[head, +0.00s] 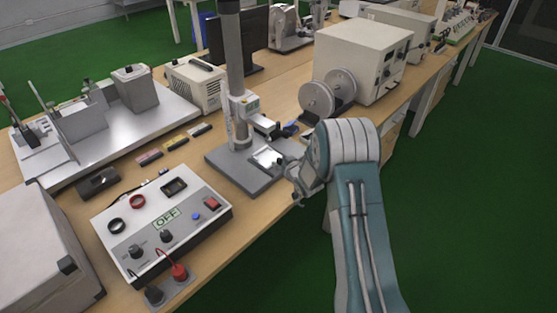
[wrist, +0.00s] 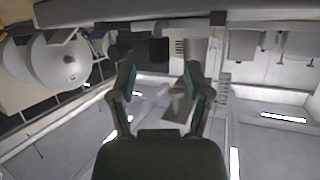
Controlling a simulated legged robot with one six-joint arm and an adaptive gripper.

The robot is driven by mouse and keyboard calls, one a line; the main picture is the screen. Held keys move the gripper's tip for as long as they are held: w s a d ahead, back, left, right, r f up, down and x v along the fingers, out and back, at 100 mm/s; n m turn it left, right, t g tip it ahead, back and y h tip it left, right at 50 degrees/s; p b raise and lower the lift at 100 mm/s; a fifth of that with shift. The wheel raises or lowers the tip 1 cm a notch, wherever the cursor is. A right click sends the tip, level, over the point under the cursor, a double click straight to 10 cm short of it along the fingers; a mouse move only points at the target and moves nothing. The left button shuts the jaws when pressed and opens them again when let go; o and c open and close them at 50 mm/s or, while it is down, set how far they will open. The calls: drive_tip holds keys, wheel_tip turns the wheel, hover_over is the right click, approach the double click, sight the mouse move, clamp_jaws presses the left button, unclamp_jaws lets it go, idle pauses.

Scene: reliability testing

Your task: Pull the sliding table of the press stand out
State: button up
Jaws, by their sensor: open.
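The press stand (head: 235,75) stands on the bench, with a thick grey column and a flat grey base. Its small sliding table (head: 267,157), a pale plate, lies low over the base in front of the column. My gripper (head: 292,172) is at the table's right side, by the bench's front edge; my arm hides part of this area. In the wrist view my gripper (wrist: 160,88) is open, its two fingers spread apart. A small pale knob-like part (wrist: 177,100) shows between the fingers; I cannot tell whether they touch it.
A control box (head: 162,225) with an OFF display is left of the stand. A spool device (head: 328,95) and a beige instrument (head: 362,60) stand to the right. A dark monitor (head: 240,40) is behind. Open green floor (head: 470,200) lies in front of the bench.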

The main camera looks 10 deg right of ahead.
sight(280, 161)
drive_tip(key=x, duration=0.3)
drive_tip(key=shift+d, duration=0.1)
drive_tip(key=shift+w, duration=0.15)
clamp_jaws()
drive_tip(key=s+d, duration=0.1)
drive_tip(key=s, duration=0.1)
drive_tip(key=s+d, duration=0.3)
drive_tip(key=s, duration=0.1)
drive_tip(key=shift+s+d, duration=0.35)
drive_tip(key=shift+s, duration=0.05)
unclamp_jaws()
